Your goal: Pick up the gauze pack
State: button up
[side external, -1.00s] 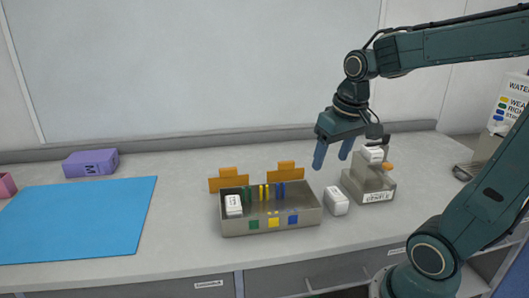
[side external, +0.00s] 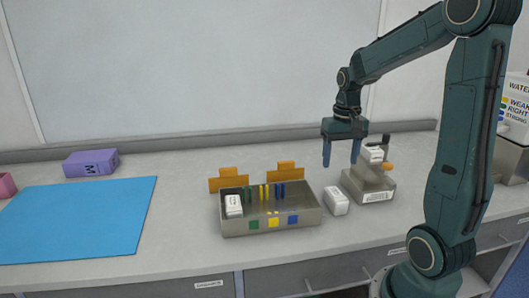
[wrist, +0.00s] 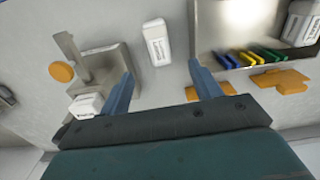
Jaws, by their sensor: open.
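Three similar white packs are in view, and their lettering is too small to read. One white pack (side external: 336,201) lies on the table between the tray and the metal stand; it also shows in the wrist view (wrist: 157,42). A second white pack (side external: 234,205) is in the left end of the tray. A third white pack (side external: 373,154) sits on the stand. My gripper (side external: 341,164) is open and empty, pointing down above the table beside the stand. In the wrist view its fingers (wrist: 160,70) are spread, with the table pack beyond them.
The metal tray (side external: 270,226) holds green, yellow and blue dividers, with orange tabs (side external: 228,180) behind it. The metal stand (side external: 371,185) has an orange knob (side external: 388,167). A blue mat (side external: 75,220) and a purple box (side external: 90,163) lie at left.

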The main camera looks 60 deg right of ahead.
aim_at(337, 193)
notch_tip(337, 193, down, 8)
jog(key=shift+f, duration=0.1)
dwell(0.4)
jog(key=shift+s+d+f, duration=0.1)
jog(key=shift+s+f, duration=0.05)
jog(key=shift+f, duration=2.4)
jog(key=c, duration=1.1)
